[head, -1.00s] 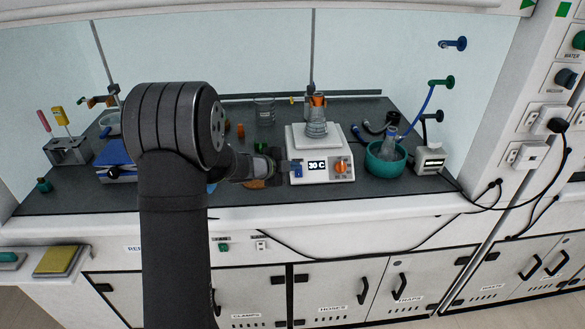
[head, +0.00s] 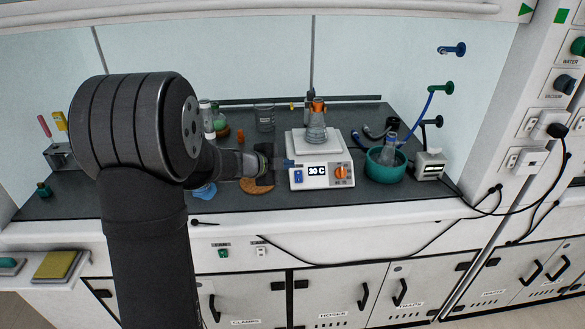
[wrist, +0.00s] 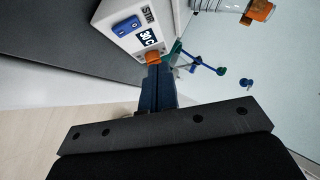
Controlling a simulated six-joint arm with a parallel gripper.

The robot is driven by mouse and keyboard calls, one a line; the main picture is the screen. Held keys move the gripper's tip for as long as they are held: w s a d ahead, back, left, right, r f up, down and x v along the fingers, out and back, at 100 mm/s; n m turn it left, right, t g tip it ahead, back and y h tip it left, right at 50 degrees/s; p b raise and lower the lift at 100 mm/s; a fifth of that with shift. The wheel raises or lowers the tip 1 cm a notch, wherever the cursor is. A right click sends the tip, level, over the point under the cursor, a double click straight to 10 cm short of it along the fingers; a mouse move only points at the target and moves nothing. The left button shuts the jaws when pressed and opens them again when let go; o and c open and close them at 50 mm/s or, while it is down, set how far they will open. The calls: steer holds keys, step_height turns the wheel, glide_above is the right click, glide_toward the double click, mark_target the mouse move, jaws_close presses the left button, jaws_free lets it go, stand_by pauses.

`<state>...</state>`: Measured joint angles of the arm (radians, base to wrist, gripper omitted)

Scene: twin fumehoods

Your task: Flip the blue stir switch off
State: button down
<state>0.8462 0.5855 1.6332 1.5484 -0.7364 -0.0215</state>
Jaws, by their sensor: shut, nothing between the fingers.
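The hotplate stirrer (head: 318,183) is a white box with a "30 C" display and an orange knob (head: 341,172). The blue stir switch (head: 298,176) is on the left of its front panel. In the wrist view the blue switch (wrist: 126,25) shows beside the "STIR" label, with white marks on it; I cannot tell its position for sure. My gripper (head: 286,163) is shut and empty, just left of the stirrer's front left corner. In the wrist view its blue fingers (wrist: 156,80) are together, below the panel and apart from the switch; their tips overlap the orange knob.
A flask (head: 317,127) stands on the stirrer's top plate. A teal bowl (head: 386,168) with glassware and a small white device (head: 430,164) are to the right. A cork ring (head: 257,187) lies under my gripper. Bottles (head: 212,120) and a beaker (head: 265,118) stand behind.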

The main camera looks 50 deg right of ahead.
steer(key=r+v, duration=0.1)
steer(key=v, duration=0.6)
steer(key=shift+w+d, duration=0.25)
steer(key=shift+w, duration=0.05)
steer(key=d+f, duration=0.2)
steer(key=s+d+f, duration=0.1)
steer(key=d+f, duration=0.1)
steer(key=s+d+f, duration=0.1)
steer(key=d+f, duration=0.1)
steer(key=f, duration=0.1)
steer(key=shift+s+d+f, duration=0.1)
steer(key=shift+s+d, duration=0.1)
steer(key=shift+s, duration=0.05)
steer(key=v, duration=0.6)
steer(key=shift+a, duration=0.25)
steer(key=shift+d, duration=0.1)
